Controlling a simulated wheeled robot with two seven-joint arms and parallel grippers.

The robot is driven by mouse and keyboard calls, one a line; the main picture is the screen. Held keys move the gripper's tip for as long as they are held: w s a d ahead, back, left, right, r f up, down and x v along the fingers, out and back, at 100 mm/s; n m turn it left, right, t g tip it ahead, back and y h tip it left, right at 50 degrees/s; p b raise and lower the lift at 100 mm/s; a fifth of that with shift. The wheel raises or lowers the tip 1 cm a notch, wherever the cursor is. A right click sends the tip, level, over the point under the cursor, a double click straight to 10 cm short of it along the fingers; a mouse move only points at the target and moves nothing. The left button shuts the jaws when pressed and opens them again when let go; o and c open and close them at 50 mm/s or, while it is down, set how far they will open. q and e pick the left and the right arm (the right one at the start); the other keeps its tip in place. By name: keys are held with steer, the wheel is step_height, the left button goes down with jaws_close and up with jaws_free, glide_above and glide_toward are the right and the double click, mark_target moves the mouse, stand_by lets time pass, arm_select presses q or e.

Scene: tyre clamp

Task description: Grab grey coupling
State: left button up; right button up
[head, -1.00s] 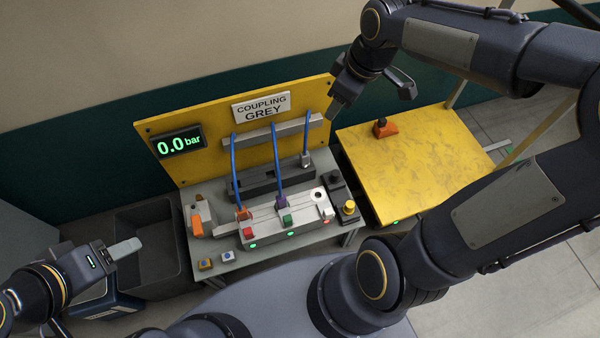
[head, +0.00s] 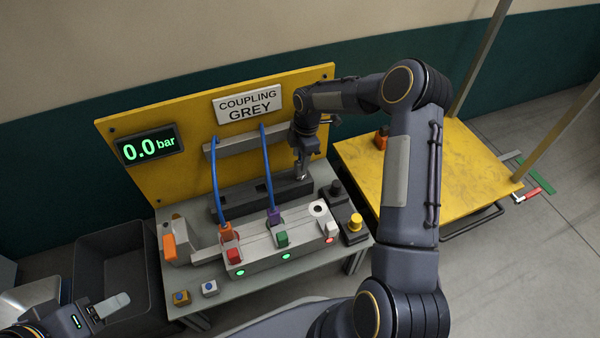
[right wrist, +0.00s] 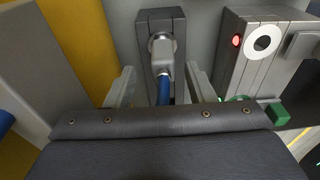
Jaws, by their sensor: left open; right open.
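The grey coupling (right wrist: 162,48) sits upright in the end of the dark holder block (head: 240,200), with a blue hose (right wrist: 163,88) running from it. My right gripper (right wrist: 159,76) is open in the right wrist view, one finger on each side of the hose and coupling, with gaps visible. In the head view my right gripper (head: 302,172) is down at the right end of the dark block and hides most of the coupling. My left gripper (head: 108,304) is open and empty at the lower left. A sign (head: 248,103) reads "COUPLING GREY".
Orange (head: 225,229) and purple (head: 274,216) couplings with blue hoses stand left of my right gripper. A grey valve block (head: 260,248) with coloured buttons lies in front. The display (head: 148,147) reads 0.0 bar. A yellow table (head: 400,170) is at the right.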

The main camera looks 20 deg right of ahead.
mark_target(300, 162)
steer(key=f, duration=0.1)
steer(key=f+b, duration=0.1)
steer(key=f, duration=0.1)
steer(key=f+b, duration=0.1)
steer(key=shift+s+a+f, duration=0.15)
steer(key=shift+a+f, duration=0.1)
steer(key=shift+a, duration=0.05)
steer(key=shift+r, duration=0.1)
jaws_close()
steer(key=shift+r, duration=0.1)
